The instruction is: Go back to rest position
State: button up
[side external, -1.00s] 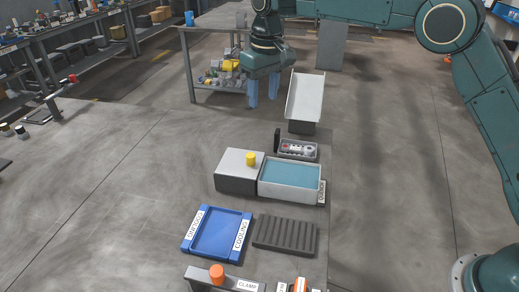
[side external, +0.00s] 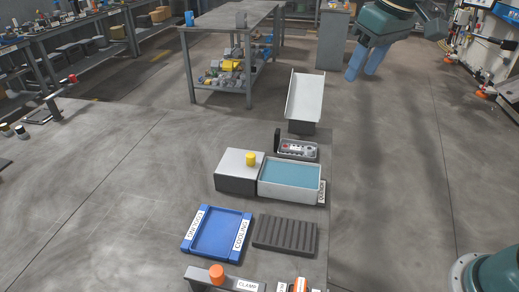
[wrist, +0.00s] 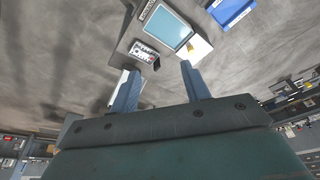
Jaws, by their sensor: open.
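My gripper (side external: 363,62) is at the upper right of the side view, raised and clear of the work table. Its two blue fingers point down. In the wrist view my gripper (wrist: 162,90) shows its two fingers well apart with nothing between them. The gripper is open and empty. Most of my arm is outside the side view.
On the table (side external: 110,190) stand a white chute (side external: 304,97), a control box (side external: 297,150), a blue-filled tank (side external: 291,173), a grey box with a yellow knob (side external: 238,172), a blue cooling tray (side external: 216,232), a dark ribbed rack (side external: 285,234) and a clamp (side external: 226,281). The floor below my gripper looks clear.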

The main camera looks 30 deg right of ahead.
jog(key=s+d+f+t, duration=0.1)
jog(key=s+d+f, duration=0.1)
jog(key=s, duration=0.8)
jog(key=s+d+f+m+t, duration=0.1)
jog(key=s+f, duration=0.4)
jog(key=s, duration=0.5)
jog(key=shift+s+d, duration=0.2)
jog(key=shift+d, duration=0.6)
